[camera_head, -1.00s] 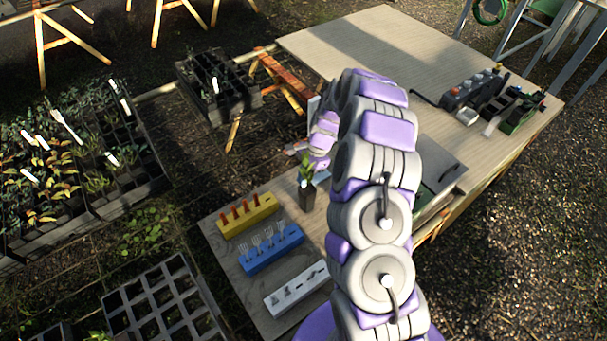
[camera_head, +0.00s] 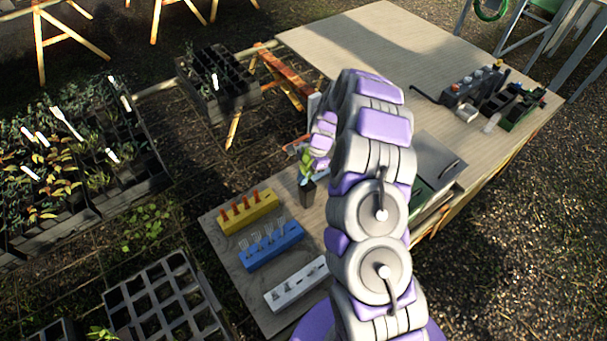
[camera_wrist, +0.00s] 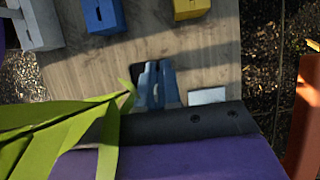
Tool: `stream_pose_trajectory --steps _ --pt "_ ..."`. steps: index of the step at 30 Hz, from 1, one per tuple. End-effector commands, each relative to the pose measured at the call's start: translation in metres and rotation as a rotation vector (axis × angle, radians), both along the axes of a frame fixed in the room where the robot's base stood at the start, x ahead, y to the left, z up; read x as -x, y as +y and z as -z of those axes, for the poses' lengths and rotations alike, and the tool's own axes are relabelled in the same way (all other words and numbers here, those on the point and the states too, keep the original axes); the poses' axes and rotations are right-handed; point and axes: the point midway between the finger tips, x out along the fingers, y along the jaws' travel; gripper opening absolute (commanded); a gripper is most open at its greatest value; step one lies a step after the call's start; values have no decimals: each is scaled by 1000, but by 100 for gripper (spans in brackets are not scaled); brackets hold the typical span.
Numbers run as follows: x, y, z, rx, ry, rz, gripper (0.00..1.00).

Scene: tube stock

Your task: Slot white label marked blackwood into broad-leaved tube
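The tube, a dark square pot (camera_head: 307,193), stands upright on the table beside the yellow block. A leafy green plant (camera_head: 306,160) rises from it, partly hidden by my gripper. Long broad leaves (camera_wrist: 60,135) fill the lower left of the wrist view, close to the camera. My gripper's pale blue-grey fingers (camera_wrist: 157,85) point down, close together, with a dark square shape (camera_wrist: 137,73) partly behind them. In the head view, the pale fingertips (camera_head: 305,178) are at the tube's top. I cannot make out a label between them, nor any lettering.
Yellow (camera_head: 248,211), blue (camera_head: 271,246) and white (camera_head: 297,284) slotted blocks stand in a row left of my arm. A small white rectangle (camera_wrist: 207,96) lies right of the fingers. Plant trays (camera_head: 75,170) stand left of the table.

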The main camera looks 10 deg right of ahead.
Motion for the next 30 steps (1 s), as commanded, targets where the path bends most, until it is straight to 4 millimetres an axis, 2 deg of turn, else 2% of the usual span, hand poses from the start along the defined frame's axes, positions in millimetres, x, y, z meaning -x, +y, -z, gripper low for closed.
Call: stream_pose_trajectory --steps 2,10,20,23,30 --pt "0 0 0 0 0 0 8" --pt "0 0 0 0 0 0 34" --pt "-1 -2 -4 0 -1 0 34" --pt "-3 -6 -15 -1 -2 1 34" --pt "-11 -24 -60 -1 -2 3 34"
